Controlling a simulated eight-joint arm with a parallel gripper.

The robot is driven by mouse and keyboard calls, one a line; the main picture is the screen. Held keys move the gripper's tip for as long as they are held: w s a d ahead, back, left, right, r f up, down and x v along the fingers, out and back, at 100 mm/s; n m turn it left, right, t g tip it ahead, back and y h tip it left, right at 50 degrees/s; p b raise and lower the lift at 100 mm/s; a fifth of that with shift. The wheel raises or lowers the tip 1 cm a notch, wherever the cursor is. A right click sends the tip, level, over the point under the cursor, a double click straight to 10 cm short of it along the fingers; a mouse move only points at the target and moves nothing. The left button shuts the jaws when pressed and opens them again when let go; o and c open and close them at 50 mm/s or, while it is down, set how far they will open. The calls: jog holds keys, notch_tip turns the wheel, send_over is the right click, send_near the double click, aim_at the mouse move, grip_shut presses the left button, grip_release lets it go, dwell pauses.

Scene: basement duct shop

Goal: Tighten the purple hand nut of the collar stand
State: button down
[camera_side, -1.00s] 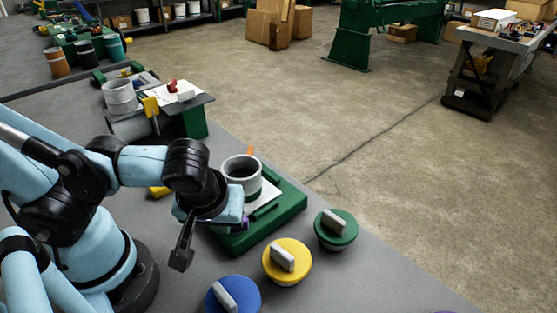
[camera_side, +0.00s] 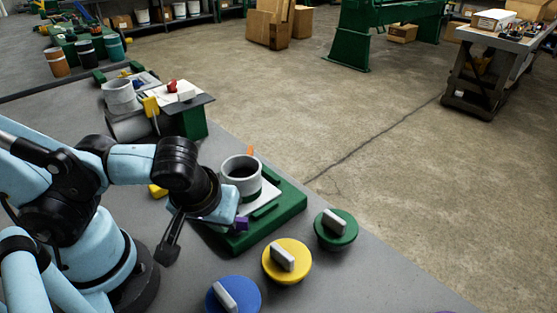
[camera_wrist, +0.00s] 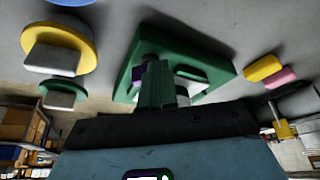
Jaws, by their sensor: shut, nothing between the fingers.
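The collar stand has a green base (camera_side: 285,212) with a pale plate and an upright grey collar (camera_side: 240,172). The purple hand nut (camera_side: 241,223) sits at the base's near left side, partly hidden by my gripper (camera_side: 222,208). In the wrist view, the green base (camera_wrist: 219,70) lies beyond my gripper (camera_wrist: 156,68), whose fingers are shut and empty. Purple shows beside the fingers (camera_wrist: 138,76), partly covered by them. I cannot tell whether the fingers touch the nut.
Round knobs with grey grips stand near the base: green (camera_side: 336,230), yellow (camera_side: 287,262) and blue (camera_side: 233,295). A second fixture with a grey cylinder (camera_side: 121,97) stands farther back on the bench. The bench's right edge drops to open floor.

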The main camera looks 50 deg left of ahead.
jog(key=shift+a, duration=0.85)
jog(key=shift+w+a, duration=0.55)
jog(key=shift+a, duration=0.2)
jog(key=shift+w+a+m, duration=0.1)
jog(key=shift+w+m, duration=0.1)
jog(key=shift+m, duration=0.5)
dwell(0.6)
